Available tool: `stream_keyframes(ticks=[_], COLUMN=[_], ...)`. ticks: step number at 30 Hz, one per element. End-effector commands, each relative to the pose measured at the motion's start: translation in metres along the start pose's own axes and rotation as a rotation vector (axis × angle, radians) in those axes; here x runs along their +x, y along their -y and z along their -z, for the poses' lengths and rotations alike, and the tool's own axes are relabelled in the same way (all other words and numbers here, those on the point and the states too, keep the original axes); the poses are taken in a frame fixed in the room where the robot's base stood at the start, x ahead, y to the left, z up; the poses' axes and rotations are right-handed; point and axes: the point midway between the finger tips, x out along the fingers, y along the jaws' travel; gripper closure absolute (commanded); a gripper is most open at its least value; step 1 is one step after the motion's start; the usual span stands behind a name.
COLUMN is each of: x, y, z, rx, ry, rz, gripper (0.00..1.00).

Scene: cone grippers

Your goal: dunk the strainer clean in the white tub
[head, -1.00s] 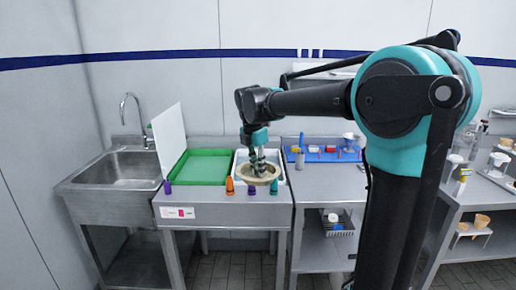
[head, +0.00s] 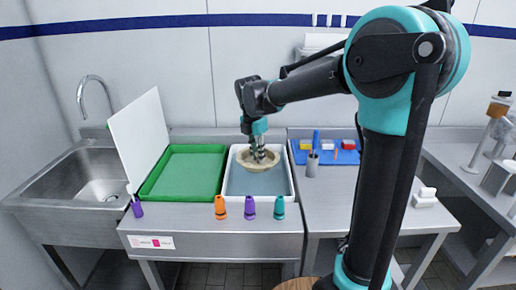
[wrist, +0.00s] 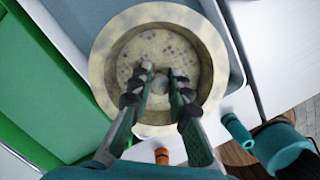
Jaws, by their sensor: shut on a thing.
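The strainer (head: 245,163) is a round beige dish with a wide rim. In the wrist view the strainer (wrist: 108,68) shows dark specks over its inner floor. My gripper (head: 261,156) is shut on a small knob at the strainer's middle; its fingers (wrist: 155,82) meet there. The white tub (head: 292,186) stands on the steel counter with a flat grey-blue inside. The strainer is over the tub's back half, roughly level. I cannot tell whether its underside touches what is in the tub.
A green tray (head: 180,172) and an upright white board (head: 140,138) stand left of the tub, beside a steel sink (head: 85,180). A grey cup (head: 312,167) and blue mat (head: 345,158) are to the right.

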Motion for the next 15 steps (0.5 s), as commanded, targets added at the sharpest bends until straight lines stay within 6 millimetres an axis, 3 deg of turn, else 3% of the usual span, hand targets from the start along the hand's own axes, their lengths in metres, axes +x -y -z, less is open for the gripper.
stream_keyframes(ticks=[15], x=[0.036], y=[0.000], z=[0.005], rx=[0.000], ry=[0.000], rz=[0.000], gripper=[1.00])
